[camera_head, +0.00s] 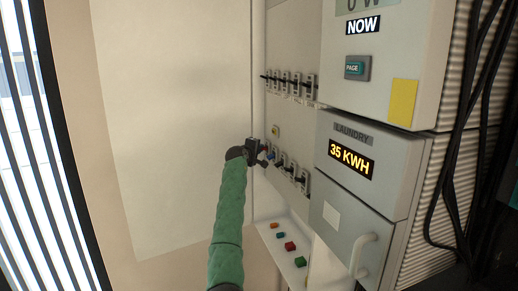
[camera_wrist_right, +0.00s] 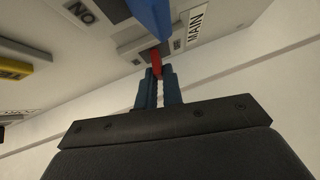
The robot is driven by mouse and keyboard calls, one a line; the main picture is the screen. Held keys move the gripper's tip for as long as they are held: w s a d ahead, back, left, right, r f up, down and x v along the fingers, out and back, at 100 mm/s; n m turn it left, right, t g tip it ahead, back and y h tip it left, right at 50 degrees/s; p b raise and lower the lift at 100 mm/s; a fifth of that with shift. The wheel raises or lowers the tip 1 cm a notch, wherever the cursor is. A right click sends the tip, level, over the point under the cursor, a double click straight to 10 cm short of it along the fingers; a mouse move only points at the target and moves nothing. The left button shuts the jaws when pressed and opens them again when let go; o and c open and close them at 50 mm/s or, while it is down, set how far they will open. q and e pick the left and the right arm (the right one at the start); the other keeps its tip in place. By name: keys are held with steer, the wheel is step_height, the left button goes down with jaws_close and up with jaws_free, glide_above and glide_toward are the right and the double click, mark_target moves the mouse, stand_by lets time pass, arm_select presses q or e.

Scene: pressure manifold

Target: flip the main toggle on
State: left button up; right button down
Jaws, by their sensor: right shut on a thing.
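The main toggle shows in the right wrist view as a red piece (camera_wrist_right: 156,60) beside a MAIN label (camera_wrist_right: 197,24). A blue piece (camera_wrist_right: 152,18) stands just beyond it. My right gripper (camera_wrist_right: 158,76) has its two dark fingers close together, shut on the red piece at their tips. In the head view my right gripper (camera_head: 262,156) is at the left end of the lower row of switches (camera_head: 290,172) and hides part of the toggle. An upside-down ON label (camera_wrist_right: 80,12) is to the left in the wrist view. My left gripper is not in view.
An upper row of switches (camera_head: 290,84) is above. A small shelf with coloured buttons (camera_head: 285,246) is below. A LAUNDRY box (camera_head: 390,180) reading 35 KWH, with a handle (camera_head: 362,254), stands to the right. The wall left of the panel is bare.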

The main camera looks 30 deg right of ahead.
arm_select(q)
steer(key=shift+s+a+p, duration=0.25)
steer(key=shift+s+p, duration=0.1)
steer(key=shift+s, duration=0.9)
arm_select(e)
steer(key=shift+d+r+m+y, duration=0.15)
steer(key=shift+r+m+y, duration=0.1)
steer(key=shift+m+y, duration=0.55)
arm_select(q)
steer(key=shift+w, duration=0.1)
arm_select(e)
steer(key=c, duration=1.8)
jaws_free()
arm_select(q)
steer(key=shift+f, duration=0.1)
arm_select(e)
steer(key=shift+s, duration=0.1)
